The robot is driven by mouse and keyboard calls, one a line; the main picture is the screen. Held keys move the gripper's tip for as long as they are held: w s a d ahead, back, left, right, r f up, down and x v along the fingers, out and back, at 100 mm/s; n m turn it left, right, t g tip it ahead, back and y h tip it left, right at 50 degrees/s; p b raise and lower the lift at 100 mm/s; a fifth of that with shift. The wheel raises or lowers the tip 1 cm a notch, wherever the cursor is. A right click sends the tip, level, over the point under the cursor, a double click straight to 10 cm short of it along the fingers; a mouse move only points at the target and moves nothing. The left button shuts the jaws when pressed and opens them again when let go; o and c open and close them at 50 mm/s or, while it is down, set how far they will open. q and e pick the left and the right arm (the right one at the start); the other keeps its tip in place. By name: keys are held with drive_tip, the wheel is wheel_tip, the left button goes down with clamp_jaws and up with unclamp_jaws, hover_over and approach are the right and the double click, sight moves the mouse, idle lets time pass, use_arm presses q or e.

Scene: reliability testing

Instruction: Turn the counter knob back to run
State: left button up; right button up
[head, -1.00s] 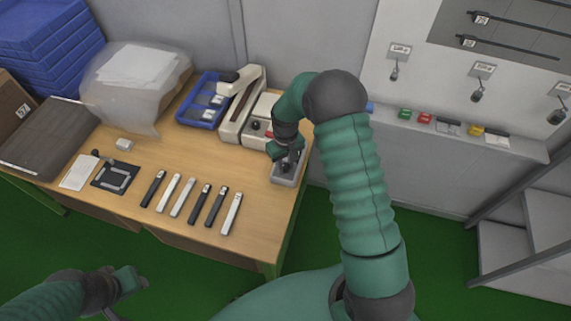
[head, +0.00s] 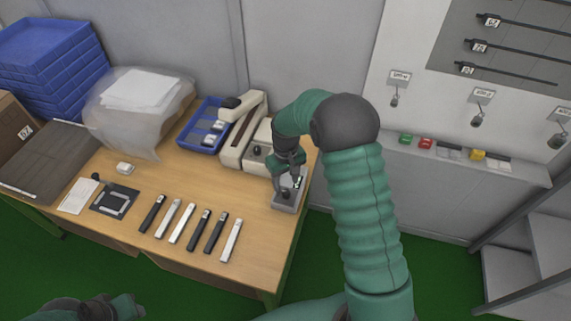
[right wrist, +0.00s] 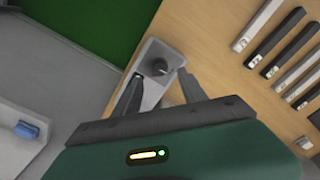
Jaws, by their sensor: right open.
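The counter box (head: 286,205) is a small grey unit at the right edge of the wooden table. In the right wrist view its grey housing (right wrist: 152,48) carries a dark round knob (right wrist: 158,67). My right gripper (head: 291,183) is over the box. In the right wrist view the fingers (right wrist: 160,77) are open, and the knob appears between and just beyond their tips; I cannot tell if they touch it. In the head view my gripper partly hides the knob. My left gripper (head: 128,308) is at the lower left, partly cut off, its jaws unclear.
A cream machine (head: 240,135) and a blue tray (head: 203,124) stand behind and left of the box. Several black and white strips (head: 190,222) lie at the table's front. A dark square fixture (head: 113,201) is at left. Green floor lies right of the table.

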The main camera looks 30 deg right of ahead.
sight(286, 190)
wheel_tip(286, 190, up, 12)
drive_tip(key=shift+f, duration=0.2)
